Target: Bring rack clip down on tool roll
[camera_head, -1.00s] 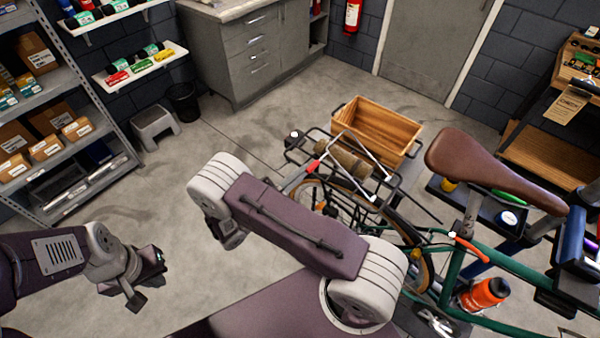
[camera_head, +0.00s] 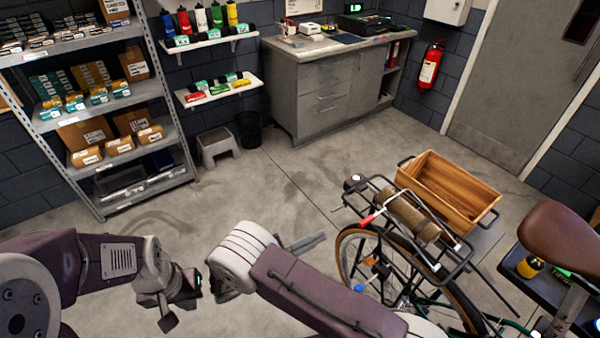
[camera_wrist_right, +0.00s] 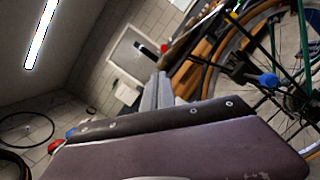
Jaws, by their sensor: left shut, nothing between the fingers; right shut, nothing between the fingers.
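The tool roll (camera_head: 405,215) is a brown cylinder lying on the black rear rack (camera_head: 458,270) of the bike. The rack clip is a thin metal frame with a red tip (camera_head: 367,219). It appears low across the roll, with the red tip beside the roll's left side; exact contact is too small to tell. My right gripper (camera_head: 318,239) is shut and empty, left of the rack and apart from the clip. Its grey fingers also show in the right wrist view (camera_wrist_right: 157,90). My left gripper (camera_head: 185,296) is shut and empty at lower left, far from the rack.
A wooden crate (camera_head: 440,195) stands just behind the rack. The rear wheel (camera_head: 345,255) is below it, and the brown saddle (camera_head: 560,240) is at right. Shelves (camera_head: 110,190), a step stool (camera_head: 217,145) and a cabinet (camera_head: 320,100) stand further back. The floor between is clear.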

